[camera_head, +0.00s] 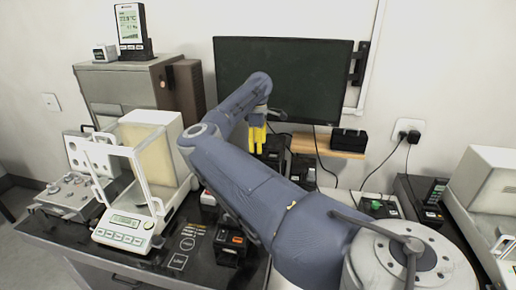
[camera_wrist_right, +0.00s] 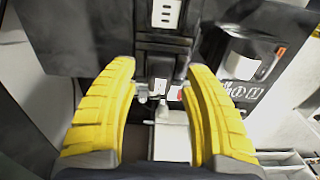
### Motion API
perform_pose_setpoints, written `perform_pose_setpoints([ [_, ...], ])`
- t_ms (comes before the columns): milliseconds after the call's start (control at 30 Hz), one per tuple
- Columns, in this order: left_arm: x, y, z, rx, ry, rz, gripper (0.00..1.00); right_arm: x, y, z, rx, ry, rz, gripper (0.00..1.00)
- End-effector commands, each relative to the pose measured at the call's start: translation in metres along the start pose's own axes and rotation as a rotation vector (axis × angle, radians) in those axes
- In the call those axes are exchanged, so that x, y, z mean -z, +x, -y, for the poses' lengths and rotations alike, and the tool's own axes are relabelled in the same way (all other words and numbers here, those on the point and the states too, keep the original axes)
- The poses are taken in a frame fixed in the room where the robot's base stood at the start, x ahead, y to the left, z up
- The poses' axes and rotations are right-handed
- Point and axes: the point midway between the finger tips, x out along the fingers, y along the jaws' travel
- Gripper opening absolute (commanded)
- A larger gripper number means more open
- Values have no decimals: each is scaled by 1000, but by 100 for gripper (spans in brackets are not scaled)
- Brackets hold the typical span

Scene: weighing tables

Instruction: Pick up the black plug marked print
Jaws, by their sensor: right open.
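My right gripper (camera_head: 257,138) points down with its yellow fingers in front of the monitor; its arm crosses the head view from the lower right. In the right wrist view the two yellow fingers (camera_wrist_right: 161,72) are apart, with nothing visibly clamped between them. Beyond the gap lie dark blocky parts (camera_wrist_right: 160,62) and a small pale connector (camera_wrist_right: 163,112). Two black plugs (camera_head: 408,135) sit in the wall socket at the right. I cannot read a print mark on any plug, so I cannot tell which is the named one. My left gripper is not in view.
A monitor (camera_head: 284,80) hangs at the back, with a wooden shelf (camera_head: 331,142) below its right side. A white balance (camera_head: 130,226) stands left. Black devices (camera_head: 303,168) and cables crowd the space behind my arm. Another balance (camera_head: 490,200) is right.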

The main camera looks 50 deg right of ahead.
Motion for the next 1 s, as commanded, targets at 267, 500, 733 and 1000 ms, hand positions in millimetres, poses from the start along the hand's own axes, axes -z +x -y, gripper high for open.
perform_pose_setpoints([
  [267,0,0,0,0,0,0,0,0,10,0,0,0,-1,49],
  [500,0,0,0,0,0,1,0,0,10,0,0,0,-1,40],
  [733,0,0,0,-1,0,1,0,0,10,0,0,0,-1,13],
  [1000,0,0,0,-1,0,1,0,0,10,0,0,0,-1,0],
])
